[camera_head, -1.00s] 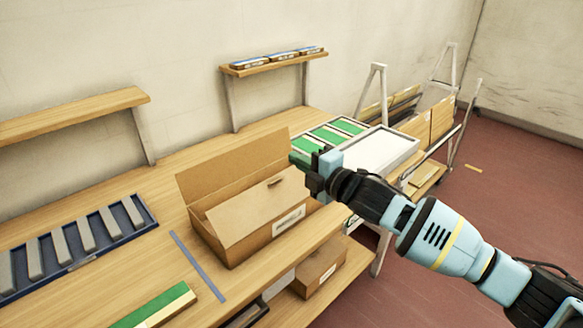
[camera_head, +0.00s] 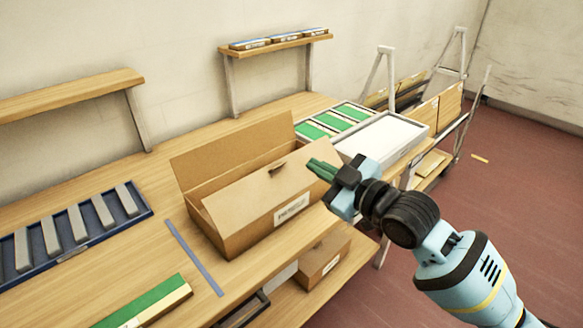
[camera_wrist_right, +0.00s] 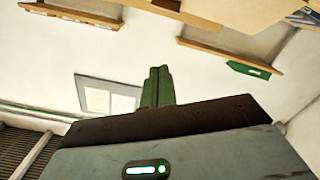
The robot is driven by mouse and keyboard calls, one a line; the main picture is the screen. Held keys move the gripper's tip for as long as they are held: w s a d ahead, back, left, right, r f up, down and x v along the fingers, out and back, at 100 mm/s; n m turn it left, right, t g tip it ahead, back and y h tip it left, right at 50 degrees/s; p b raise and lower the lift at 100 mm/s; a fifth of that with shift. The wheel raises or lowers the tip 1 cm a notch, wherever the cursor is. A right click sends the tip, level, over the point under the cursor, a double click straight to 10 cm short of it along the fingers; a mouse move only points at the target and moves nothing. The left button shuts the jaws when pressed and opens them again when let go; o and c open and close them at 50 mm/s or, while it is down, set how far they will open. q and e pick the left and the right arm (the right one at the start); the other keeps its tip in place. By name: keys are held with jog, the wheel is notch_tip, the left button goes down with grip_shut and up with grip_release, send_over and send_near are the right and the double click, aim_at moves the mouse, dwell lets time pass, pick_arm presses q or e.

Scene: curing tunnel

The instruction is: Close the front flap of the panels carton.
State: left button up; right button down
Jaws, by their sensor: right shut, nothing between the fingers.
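The panels carton (camera_head: 240,235) stands on the wooden bench in the head view. Its back flap (camera_head: 232,155) stands up, leaning away from the opening. Its front flap (camera_head: 262,192) is raised at a slant above the labelled front wall, with a dark slot near its upper edge. A gap into the carton shows between the two flaps. My right gripper (camera_head: 322,169) is shut and empty at the carton's right end, its green fingertips near the flap's right edge; contact cannot be told. The shut fingers also show in the right wrist view (camera_wrist_right: 157,88). My left gripper is out of view.
A blue tray of grey bars (camera_head: 75,235) lies at left and a green-topped strip (camera_head: 150,303) in front. A white tray (camera_head: 385,135) and green panels (camera_head: 330,120) are behind my right gripper. A smaller carton (camera_head: 322,262) sits on the lower shelf.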

notch_tip(320, 180, down, 2)
jog(key=s+d+m, duration=0.2)
jog(key=m, duration=0.2)
jog(key=m+b, duration=0.1)
jog(key=m, duration=0.1)
send_over(291, 189)
notch_tip(291, 189, down, 3)
jog(key=shift+s+f, duration=0.15)
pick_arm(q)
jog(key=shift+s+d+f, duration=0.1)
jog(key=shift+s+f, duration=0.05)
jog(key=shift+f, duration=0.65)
